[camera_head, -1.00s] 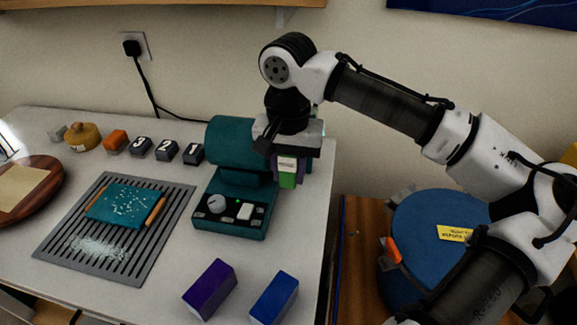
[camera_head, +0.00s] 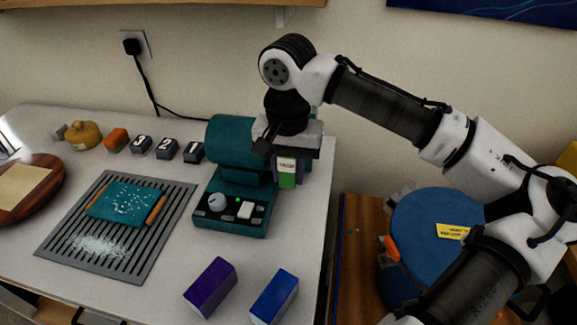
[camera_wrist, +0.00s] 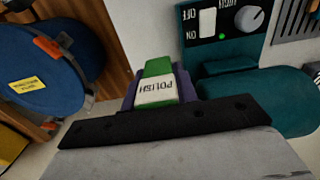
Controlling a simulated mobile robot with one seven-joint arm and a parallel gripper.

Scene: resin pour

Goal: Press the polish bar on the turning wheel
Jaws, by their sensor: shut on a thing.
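My gripper (camera_head: 287,157) is shut on the polish bar (camera_head: 287,179), a green block with a white band, held upright beside the right end of the teal machine (camera_head: 232,137). In the wrist view the bar (camera_wrist: 156,91) shows its word POLISH, with purple parts on both sides of it. The wheel itself is hidden behind my gripper and the bar, so I cannot tell whether they touch. The machine's control panel has a dial (camera_head: 217,202), a white switch (camera_head: 246,209) and a lit green light.
A purple block (camera_head: 209,287) and a blue block (camera_head: 274,297) stand at the table's front. A grey slotted rack (camera_head: 75,239) with a teal board (camera_head: 122,203) lies left. Numbered dark blocks (camera_head: 166,148) line the back. A blue drum (camera_head: 415,220) stands on the right.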

